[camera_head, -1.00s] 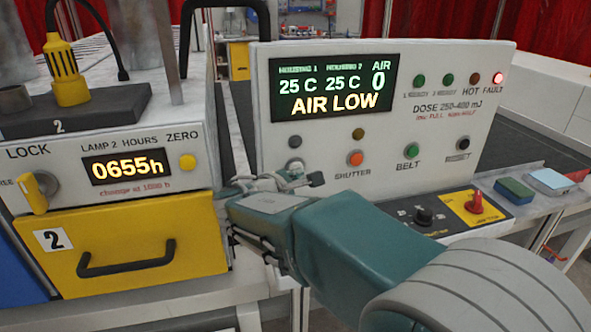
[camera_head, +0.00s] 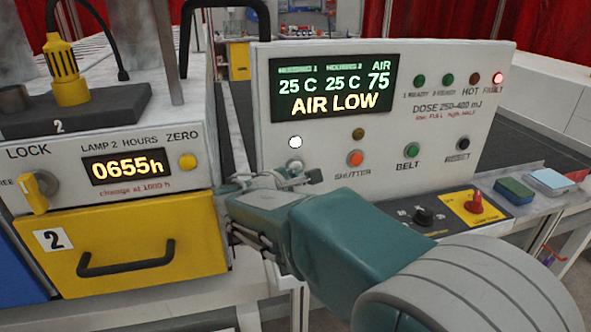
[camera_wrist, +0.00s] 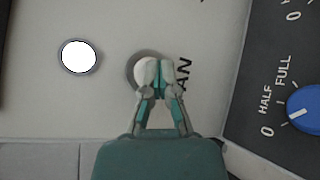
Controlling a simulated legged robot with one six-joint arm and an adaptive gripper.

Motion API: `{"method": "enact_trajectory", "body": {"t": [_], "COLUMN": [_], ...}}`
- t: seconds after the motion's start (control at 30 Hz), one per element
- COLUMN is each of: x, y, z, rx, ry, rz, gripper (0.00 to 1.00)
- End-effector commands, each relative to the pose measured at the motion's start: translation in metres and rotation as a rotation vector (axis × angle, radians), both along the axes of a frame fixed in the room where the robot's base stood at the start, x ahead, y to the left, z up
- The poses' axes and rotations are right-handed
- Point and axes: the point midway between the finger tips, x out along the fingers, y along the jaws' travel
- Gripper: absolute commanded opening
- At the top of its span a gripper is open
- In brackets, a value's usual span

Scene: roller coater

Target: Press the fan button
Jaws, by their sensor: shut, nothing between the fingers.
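The fan button (camera_wrist: 141,69) is a pale round button in a grey ring on the white panel, beside lettering ending in "AN". My gripper (camera_wrist: 157,70) is shut and empty, its fingertips over the right part of the button in the wrist view. They appear to touch it. The display (camera_head: 333,86) reads AIR 75 and AIR LOW.
The orange shutter button (camera_head: 355,158), green belt button (camera_head: 411,152) and reset button (camera_head: 463,144) lie to the right. A knob panel (camera_head: 450,211) is below right. The yellow drawer (camera_head: 130,250) stands close on the left. A red fault lamp (camera_head: 498,78) is lit.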

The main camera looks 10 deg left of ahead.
Motion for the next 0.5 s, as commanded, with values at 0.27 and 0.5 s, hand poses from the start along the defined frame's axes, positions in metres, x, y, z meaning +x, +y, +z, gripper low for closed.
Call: {"method": "enact_trajectory", "body": {"t": [0.27, 0.5], "x": [-0.0001, -0.0085], "y": [0.0001, -0.0036], "z": [-0.0001, 0.0003], "rx": [0.0, 0.001], "ry": [0.0, -0.001], "rz": [0.001, 0.001], "gripper": [0.0, 0.0]}}
